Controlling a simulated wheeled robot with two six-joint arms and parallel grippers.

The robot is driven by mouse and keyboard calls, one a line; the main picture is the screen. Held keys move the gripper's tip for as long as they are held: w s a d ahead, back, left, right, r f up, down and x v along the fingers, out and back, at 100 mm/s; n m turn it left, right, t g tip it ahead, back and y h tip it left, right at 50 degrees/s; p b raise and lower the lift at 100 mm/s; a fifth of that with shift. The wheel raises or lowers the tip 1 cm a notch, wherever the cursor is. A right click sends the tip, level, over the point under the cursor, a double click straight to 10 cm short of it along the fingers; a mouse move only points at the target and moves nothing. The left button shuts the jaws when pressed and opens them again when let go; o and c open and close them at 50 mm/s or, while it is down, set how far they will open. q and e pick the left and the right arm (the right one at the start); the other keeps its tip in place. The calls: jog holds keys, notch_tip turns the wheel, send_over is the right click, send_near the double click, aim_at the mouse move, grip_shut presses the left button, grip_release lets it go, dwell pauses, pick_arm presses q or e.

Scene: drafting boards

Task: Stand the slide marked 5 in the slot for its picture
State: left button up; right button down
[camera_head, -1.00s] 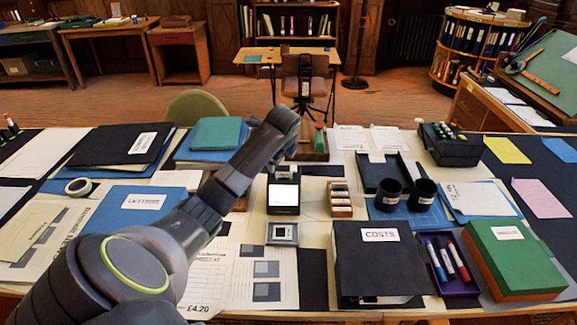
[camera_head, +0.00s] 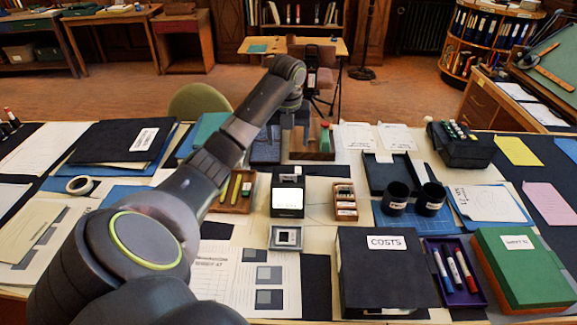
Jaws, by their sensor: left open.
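A small grey square frame with a dark centre (camera_head: 286,237) lies on the table in front of a black box with a lit white screen (camera_head: 288,196). A wooden rack (camera_head: 344,201) holding several small pieces stands just right of that box. I cannot read a 5 on any piece, so I cannot tell which is the slide or which slot matches it. My left gripper (camera_head: 294,138) points down behind the black box, its fingers apart and empty, near a wooden block with green and red parts (camera_head: 313,150). My right gripper is out of view.
A wooden tray with yellow-green sticks (camera_head: 233,192) lies beside my left arm. Two black cups (camera_head: 413,198), a black box marked COSTS (camera_head: 382,270), a purple pen tray (camera_head: 456,275) and a green box (camera_head: 522,267) crowd the right. Printed sheets (camera_head: 248,283) lie front centre.

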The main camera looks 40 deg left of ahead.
pick_arm(q)
jog(key=b, duration=0.5)
send_near(288, 175)
jog(key=f, duration=0.2)
jog(key=shift+w+a+f+p, duration=0.1)
jog(key=shift+w+f+p, duration=0.2)
jog(key=shift+f+p, duration=0.1)
jog(key=shift+w+a+f+p, duration=0.1)
jog(key=shift+f+p, duration=0.15)
jog(key=shift+f, duration=1.3)
jog(key=shift+w+a+f+p, duration=0.15)
jog(key=shift+f+p, duration=0.1)
jog(key=shift+f, duration=1.3)
jog(key=c, duration=1.1)
jog(key=shift+r, duration=0.15)
jog(key=shift+c, duration=0.2)
